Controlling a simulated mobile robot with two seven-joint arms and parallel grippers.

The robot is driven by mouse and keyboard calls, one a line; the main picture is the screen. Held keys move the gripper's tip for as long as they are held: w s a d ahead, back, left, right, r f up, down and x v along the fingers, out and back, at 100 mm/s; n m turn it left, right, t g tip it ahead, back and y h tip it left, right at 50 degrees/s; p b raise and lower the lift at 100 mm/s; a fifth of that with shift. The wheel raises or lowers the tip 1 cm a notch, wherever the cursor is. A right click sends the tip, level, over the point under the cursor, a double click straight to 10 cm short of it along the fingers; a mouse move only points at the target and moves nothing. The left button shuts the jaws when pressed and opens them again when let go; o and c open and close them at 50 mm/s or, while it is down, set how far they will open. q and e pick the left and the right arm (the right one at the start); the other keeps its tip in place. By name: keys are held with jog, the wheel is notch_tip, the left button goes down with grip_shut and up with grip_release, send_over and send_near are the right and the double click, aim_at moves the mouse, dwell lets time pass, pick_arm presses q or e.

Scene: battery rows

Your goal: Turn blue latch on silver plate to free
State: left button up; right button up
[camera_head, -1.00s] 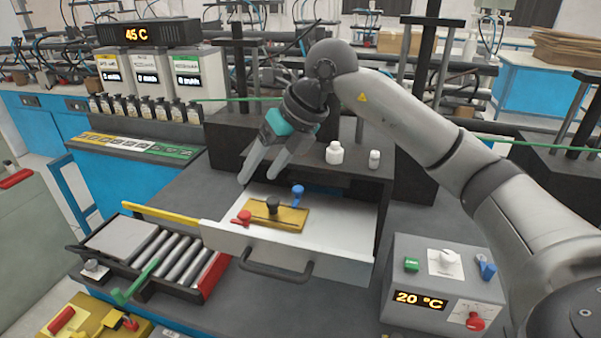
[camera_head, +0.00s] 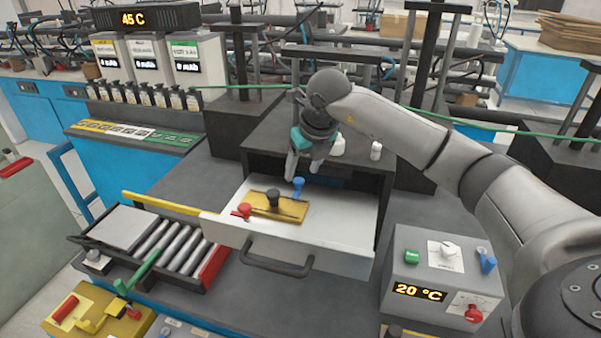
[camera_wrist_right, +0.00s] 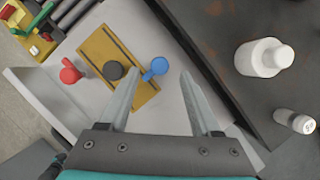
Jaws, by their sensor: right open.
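A blue latch (camera_head: 298,186) sits at the right end of a brass-yellow plate (camera_head: 280,212) in an open pale drawer (camera_head: 340,225); the plate looks yellow, not silver. A black knob (camera_head: 273,198) stands mid-plate and a red latch (camera_head: 242,210) is at its left end. My right gripper (camera_head: 297,172) is open, pointing down at the blue latch. In the right wrist view the blue latch (camera_wrist_right: 158,67) appears between the two fingertips (camera_wrist_right: 159,78), its handle pointing down-left. I cannot tell whether a finger touches it. My left gripper is not in view.
White bottles (camera_head: 338,147) stand on the dark housing behind the drawer. A grey box (camera_head: 440,275) with knobs and a 20 °C display is at right. A roller tray (camera_head: 165,255) with a green lever is at left. The drawer's right part is clear.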

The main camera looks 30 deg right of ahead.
aim_at(299, 180)
jog(key=shift+x, duration=1.6)
grip_shut()
